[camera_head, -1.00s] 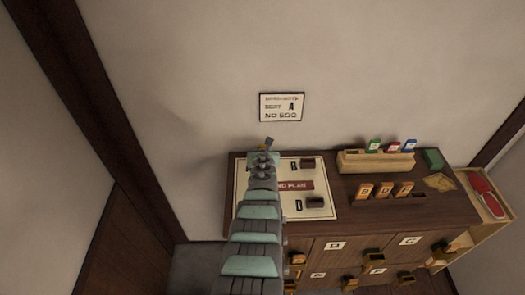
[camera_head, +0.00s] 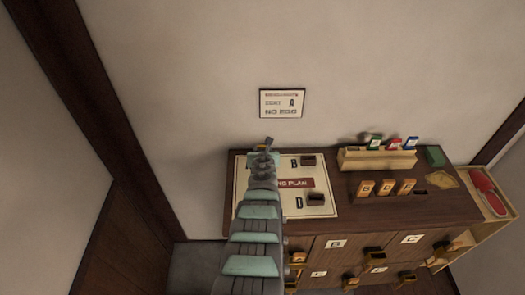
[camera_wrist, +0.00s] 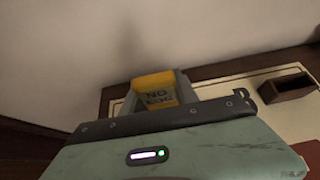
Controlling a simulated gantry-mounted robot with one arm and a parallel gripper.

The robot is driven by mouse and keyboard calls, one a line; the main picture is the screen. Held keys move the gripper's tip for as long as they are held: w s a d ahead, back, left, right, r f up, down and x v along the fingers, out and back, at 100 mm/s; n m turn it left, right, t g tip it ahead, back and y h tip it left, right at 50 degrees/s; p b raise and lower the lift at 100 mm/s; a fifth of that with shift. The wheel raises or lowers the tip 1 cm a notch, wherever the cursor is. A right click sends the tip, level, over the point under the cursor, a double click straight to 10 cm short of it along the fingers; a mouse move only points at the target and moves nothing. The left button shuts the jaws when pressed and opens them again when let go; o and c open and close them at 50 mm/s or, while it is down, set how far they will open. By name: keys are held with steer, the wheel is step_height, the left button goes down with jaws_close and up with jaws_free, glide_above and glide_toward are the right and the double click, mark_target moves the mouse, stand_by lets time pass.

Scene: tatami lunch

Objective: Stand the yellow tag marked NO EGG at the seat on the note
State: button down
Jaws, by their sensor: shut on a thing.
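My gripper (camera_head: 268,150) is shut on the yellow tag (camera_wrist: 155,88), which reads NO EGG in the wrist view. It holds the tag over the back left of the seating plan (camera_head: 326,178). The plan is a pale board with a red-brown label in the middle. Dark holders stand by its letters B (camera_head: 308,160) and D (camera_head: 315,199). The left holders are hidden behind my arm. The note (camera_head: 282,103) on the wall reads SEAT A, NO EGG. Whether the tag touches a holder cannot be told.
A wooden rack (camera_head: 378,159) with green, red and blue tags stands right of the plan. Several orange tags (camera_head: 387,188) stand before it. A green box (camera_head: 435,157) and a tan paper (camera_head: 442,180) lie at the right. The wall rises close behind the cabinet top.

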stand_by(0.7)
steer(key=shift+f+b, duration=0.4)
steer(key=shift+f, duration=0.15)
stand_by(0.4)
steer(key=shift+c, duration=1.1)
jaws_free()
step_height(320, 180, up, 7)
steer(key=p, duration=0.6)
steer(key=shift+p, duration=0.4)
